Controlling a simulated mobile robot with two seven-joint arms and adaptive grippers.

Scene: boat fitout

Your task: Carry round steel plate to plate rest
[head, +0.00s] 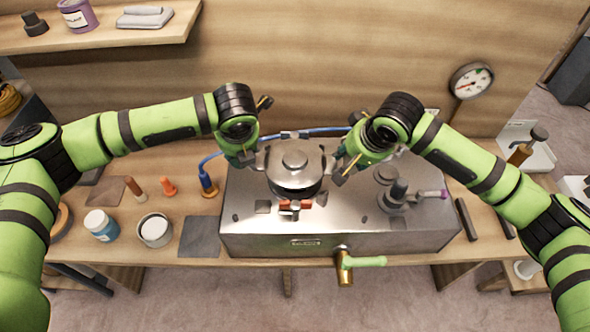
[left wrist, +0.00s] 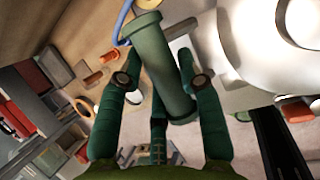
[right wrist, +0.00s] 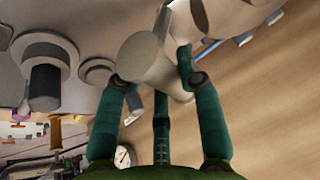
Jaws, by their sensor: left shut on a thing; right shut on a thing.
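The round steel plate (head: 295,158), with a raised knob in its middle, is above the steel box (head: 330,235). My left gripper (head: 248,160) is shut on its left side handle. In the left wrist view this handle is a greenish cylinder (left wrist: 160,70) between the fingers, with the bright plate (left wrist: 265,45) at the right. My right gripper (head: 343,165) is shut on the opposite handle, a pale cylinder (right wrist: 152,62) in the right wrist view. A dark round part shows under the plate's front edge; I cannot tell whether they touch. I cannot clearly identify the plate rest.
A red valve-like part (head: 295,206) is in front of the plate. A dark knobbed fitting (head: 398,190) stands right on the box. A brass tap (head: 345,268) juts from its front. A blue hose (head: 300,132) runs behind.

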